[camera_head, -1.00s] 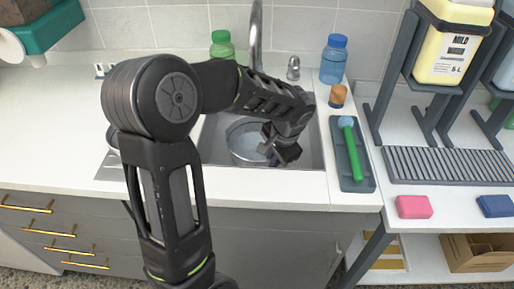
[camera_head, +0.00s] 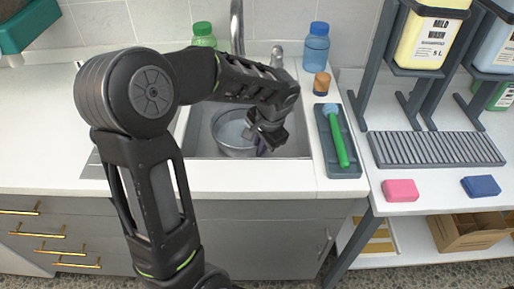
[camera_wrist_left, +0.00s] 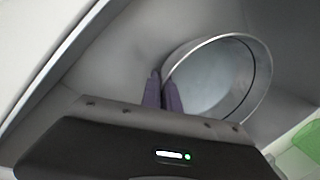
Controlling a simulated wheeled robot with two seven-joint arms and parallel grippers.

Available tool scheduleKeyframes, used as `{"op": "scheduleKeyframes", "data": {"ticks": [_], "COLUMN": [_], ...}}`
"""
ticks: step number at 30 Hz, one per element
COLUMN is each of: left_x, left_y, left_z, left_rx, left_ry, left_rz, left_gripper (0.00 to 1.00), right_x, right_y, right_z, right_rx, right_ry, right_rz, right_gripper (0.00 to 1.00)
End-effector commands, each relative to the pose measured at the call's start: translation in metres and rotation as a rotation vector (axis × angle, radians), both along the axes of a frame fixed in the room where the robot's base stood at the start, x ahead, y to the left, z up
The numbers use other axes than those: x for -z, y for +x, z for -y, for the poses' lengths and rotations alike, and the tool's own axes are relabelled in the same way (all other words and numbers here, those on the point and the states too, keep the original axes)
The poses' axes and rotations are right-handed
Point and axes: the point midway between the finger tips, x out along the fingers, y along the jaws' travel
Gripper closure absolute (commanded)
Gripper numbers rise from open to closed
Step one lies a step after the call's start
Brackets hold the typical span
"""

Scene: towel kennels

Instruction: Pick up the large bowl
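The large bowl (camera_head: 228,128) is a round grey metal bowl in the sink basin, left of my left gripper (camera_head: 262,146). It also shows in the left wrist view (camera_wrist_left: 222,75), with its open mouth towards the camera. In that view the two purple fingers of my left gripper (camera_wrist_left: 163,92) are close together with the bowl's near rim between them, so the gripper is shut on the rim. I cannot tell whether the bowl touches the basin floor. My left arm hides part of the sink. My right gripper is out of view.
Behind the sink (camera_head: 300,140) stand a green bottle (camera_head: 203,36), the faucet (camera_head: 237,25) and a blue bottle (camera_head: 316,48). To its right are an orange-brown capped jar (camera_head: 321,83) and a grey tray (camera_head: 341,165) with a green brush (camera_head: 337,137). The left counter is mostly clear.

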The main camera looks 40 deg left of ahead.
Motion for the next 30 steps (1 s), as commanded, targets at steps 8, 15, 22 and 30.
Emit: {"op": "scheduleKeyframes", "data": {"ticks": [8, 15, 22, 30], "left_x": [-0.055, -0.083, -0.085, -0.085], "left_y": [0.001, 0.000, 0.000, 0.000], "left_z": [0.000, 0.000, 0.000, 0.000], "left_rx": [0.000, -0.001, -0.001, -0.001], "left_ry": [0.000, -0.001, 0.000, 0.000], "left_rz": [0.007, 0.002, 0.001, 0.001], "left_gripper": [1.00, 1.00, 1.00, 1.00], "right_x": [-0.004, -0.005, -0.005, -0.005], "right_y": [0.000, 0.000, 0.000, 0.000], "right_z": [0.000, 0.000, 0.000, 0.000], "right_rx": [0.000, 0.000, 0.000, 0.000], "right_ry": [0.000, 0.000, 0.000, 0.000], "right_rz": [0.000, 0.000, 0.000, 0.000], "right_gripper": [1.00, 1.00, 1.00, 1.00]}}
